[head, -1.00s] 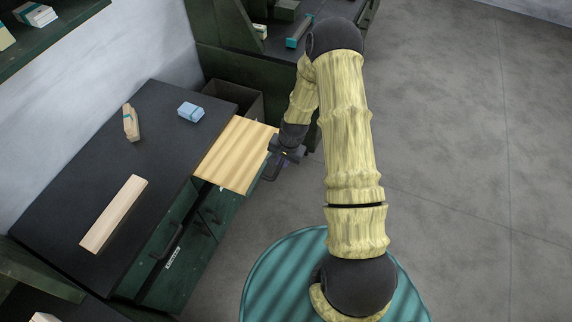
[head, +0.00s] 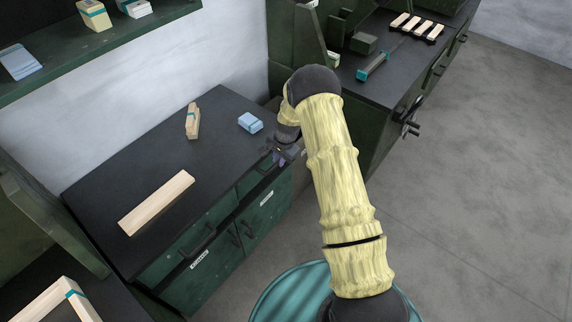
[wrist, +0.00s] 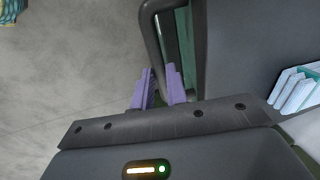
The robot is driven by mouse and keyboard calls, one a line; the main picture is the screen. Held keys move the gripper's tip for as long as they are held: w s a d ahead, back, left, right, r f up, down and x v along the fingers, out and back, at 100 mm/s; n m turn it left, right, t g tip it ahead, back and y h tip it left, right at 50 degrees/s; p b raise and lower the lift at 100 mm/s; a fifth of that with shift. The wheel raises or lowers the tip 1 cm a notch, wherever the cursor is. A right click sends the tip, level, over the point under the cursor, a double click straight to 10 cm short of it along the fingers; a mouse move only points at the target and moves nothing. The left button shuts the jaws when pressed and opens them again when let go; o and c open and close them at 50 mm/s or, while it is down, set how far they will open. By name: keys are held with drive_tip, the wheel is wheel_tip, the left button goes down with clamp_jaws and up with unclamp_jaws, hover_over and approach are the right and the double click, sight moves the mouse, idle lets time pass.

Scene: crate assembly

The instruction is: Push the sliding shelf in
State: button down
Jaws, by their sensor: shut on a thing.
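The sliding shelf's pale wooden board no longer shows in the head view; the dark bench top (head: 150,165) now reaches the cabinet's front edge there. My gripper (head: 284,153) is at the right end of the cabinet front, just below the top's edge. In the wrist view its purple fingers (wrist: 159,88) are shut on a dark bar handle (wrist: 150,35). The handle stands on a narrow green front (wrist: 183,45) beside the bench top. My arm and gripper partly hide this corner in the head view.
On the bench top lie a blue-white bundle (head: 251,122), a banded wooden bundle (head: 193,121) and a long wooden bar (head: 157,203). Green drawers and doors (head: 205,265) are below. Another workbench (head: 385,85) stands behind. Open floor (head: 470,190) lies to the right.

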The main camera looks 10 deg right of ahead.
drive_tip(key=shift+w, duration=0.4)
drive_tip(key=shift+w+a+r, duration=0.15)
drive_tip(key=shift+w+a, duration=0.05)
drive_tip(key=shift+w, duration=0.05)
drive_tip(key=c, duration=1.4)
unclamp_jaws()
drive_tip(key=shift+s+a, duration=0.2)
drive_tip(key=shift+a, duration=0.1)
drive_tip(key=shift+d, duration=0.1)
drive_tip(key=shift+r, duration=0.1)
wheel_tip(320, 180, up, 17)
drive_tip(key=s+d, duration=0.2)
drive_tip(key=shift+s+d+f, duration=0.15)
drive_tip(key=shift+s+f, duration=0.05)
drive_tip(key=shift+s, duration=0.15)
